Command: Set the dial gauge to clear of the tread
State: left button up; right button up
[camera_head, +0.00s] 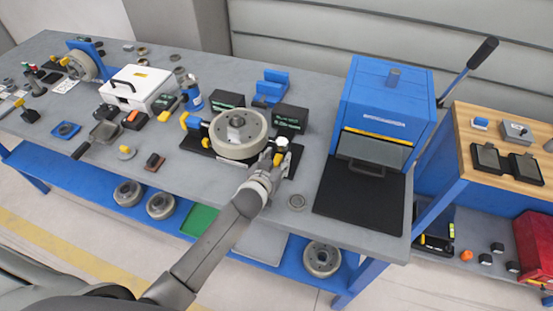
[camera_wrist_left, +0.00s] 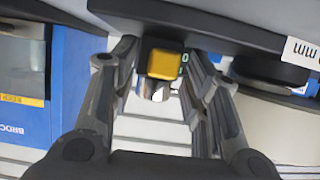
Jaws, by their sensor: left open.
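The wheel (camera_head: 240,133), a grey disc with a hub, lies flat in a black fixture on the bench in the head view. The dial gauge (camera_head: 282,143), small with a pale round top and a yellow part, stands at the wheel's right front edge. My left gripper (camera_head: 274,160) is at the gauge. In the left wrist view, the open gripper (camera_wrist_left: 160,50) has its fingers on either side of a black part with a yellow block (camera_wrist_left: 165,63). Whether the gauge touches the tread is hidden. My right gripper is not in view.
A blue press-like box (camera_head: 385,100) with a black mat (camera_head: 360,208) stands to the right. Black blocks (camera_head: 290,118) stand behind the wheel. A white case (camera_head: 137,88) and loose tools crowd the left.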

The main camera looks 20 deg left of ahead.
pick_arm(q)
jog(key=shift+w, duration=0.1)
grip_shut()
dwell(0.3)
jog(key=shift+d+b, duration=0.35)
jog(key=shift+d, duration=1.4)
grip_release()
jog(key=shift+d, duration=0.1)
